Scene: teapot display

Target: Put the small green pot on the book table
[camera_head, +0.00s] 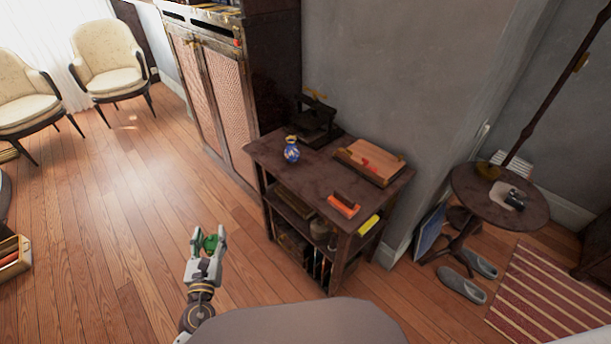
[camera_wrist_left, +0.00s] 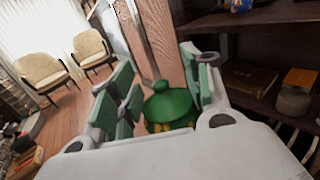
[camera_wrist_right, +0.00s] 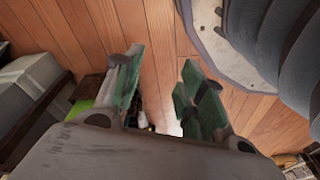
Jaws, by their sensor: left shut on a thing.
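The small green pot (camera_head: 211,243) is held between the fingers of my left gripper (camera_head: 208,246), above the wood floor and left of the dark wooden table with shelves. In the left wrist view the pot (camera_wrist_left: 170,108) shows its green lid with a knob, and some yellow lower down; the rest is hidden by the gripper. The dark table (camera_head: 303,172) is probably the book table, with books on its lower shelves. My right gripper (camera_wrist_right: 157,85) shows only in the right wrist view, with its fingers apart and nothing seen between them.
On the tabletop stand a blue vase (camera_head: 291,150), a black press-like object (camera_head: 316,122), a wooden box (camera_head: 369,162) and an orange item (camera_head: 343,206). The tabletop's front left part is bare. A round side table (camera_head: 470,198) stands right, a tall cabinet (camera_head: 215,85) behind.

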